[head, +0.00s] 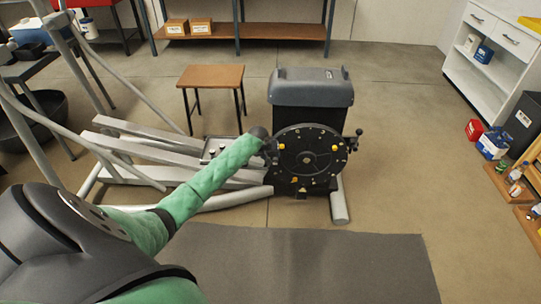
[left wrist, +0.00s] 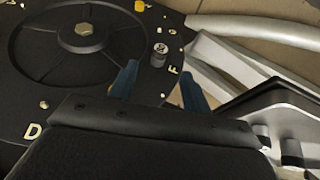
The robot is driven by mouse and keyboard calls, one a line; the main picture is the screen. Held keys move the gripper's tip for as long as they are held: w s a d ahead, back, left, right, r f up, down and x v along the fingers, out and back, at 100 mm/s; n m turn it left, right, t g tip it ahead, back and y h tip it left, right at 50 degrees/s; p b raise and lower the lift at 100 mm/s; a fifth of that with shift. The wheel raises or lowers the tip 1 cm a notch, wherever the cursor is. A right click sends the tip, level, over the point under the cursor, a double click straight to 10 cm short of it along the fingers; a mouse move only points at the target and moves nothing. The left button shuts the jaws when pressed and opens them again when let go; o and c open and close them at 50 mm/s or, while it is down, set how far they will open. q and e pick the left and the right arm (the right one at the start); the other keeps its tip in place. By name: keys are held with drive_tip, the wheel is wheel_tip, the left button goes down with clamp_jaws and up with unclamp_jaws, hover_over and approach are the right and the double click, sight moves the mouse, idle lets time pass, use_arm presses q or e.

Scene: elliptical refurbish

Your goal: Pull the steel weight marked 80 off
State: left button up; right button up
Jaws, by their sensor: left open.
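The black disc (head: 307,152) with yellow and pale pegs and letters stands upright on the front of the elliptical machine. In the left wrist view, its hub and rim (left wrist: 86,32) fill the upper left. A small steel weight (left wrist: 160,50) with a dark-and-white marked top sits near the disc's rim, beside the letter F; its number is too small to read surely. My left gripper (left wrist: 158,72) is open, its two blue fingers apart, with the weight just beyond and between the fingertips. In the head view, my left gripper (head: 267,147) is at the disc's left edge, mostly hidden by my arm.
The grey housing (head: 311,88) rises behind the disc. Silver frame rails (head: 140,150) run left; a small tray (head: 217,148) with round pieces lies beside the disc. A brown stool (head: 211,77) stands behind.

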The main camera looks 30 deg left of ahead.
sight(274, 161)
use_arm(q)
drive_tip(key=x, duration=0.4)
drive_tip(key=shift+w+f, duration=0.15)
drive_tip(key=shift+f, duration=0.2)
drive_tip(key=shift+x, duration=0.95)
use_arm(e)
drive_tip(key=shift+f, duration=0.75)
use_arm(q)
drive_tip(key=shift+c, duration=0.4)
clamp_jaws()
drive_tip(key=c, duration=0.8)
unclamp_jaws()
drive_tip(key=shift+c, duration=0.2)
clamp_jaws()
use_arm(e)
drive_tip(key=shift+r, duration=0.1)
drive_tip(key=shift+w, duration=0.15)
